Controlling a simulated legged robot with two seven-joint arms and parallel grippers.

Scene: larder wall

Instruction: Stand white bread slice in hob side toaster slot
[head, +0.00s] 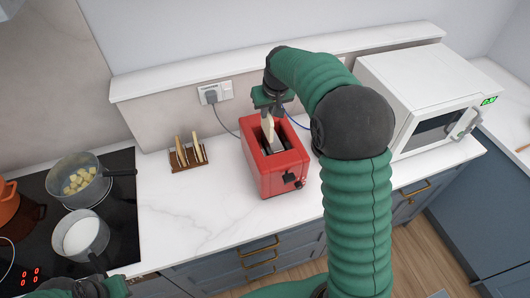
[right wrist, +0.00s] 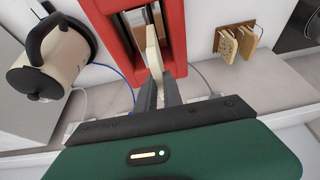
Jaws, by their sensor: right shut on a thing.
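The red toaster (head: 280,178) stands on the white counter, its slots facing up; it also shows in the right wrist view (right wrist: 176,35). My right gripper (head: 270,108) is above the toaster, shut on the upper end of the white bread slice (head: 268,131). The slice is upright and edge-on in the right wrist view (right wrist: 153,48), lined up with the slot on the hob side. Its lower end is at the slot opening; how deep it reaches, I cannot tell. My left gripper (head: 88,289) is partly cut off at the bottom left, its fingers unclear.
A wooden rack (head: 189,160) with bread slices stands left of the toaster. The hob (head: 120,215) holds pots farther left. A kettle (right wrist: 52,58) shows in the right wrist view. A microwave (head: 415,85) stands at the right.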

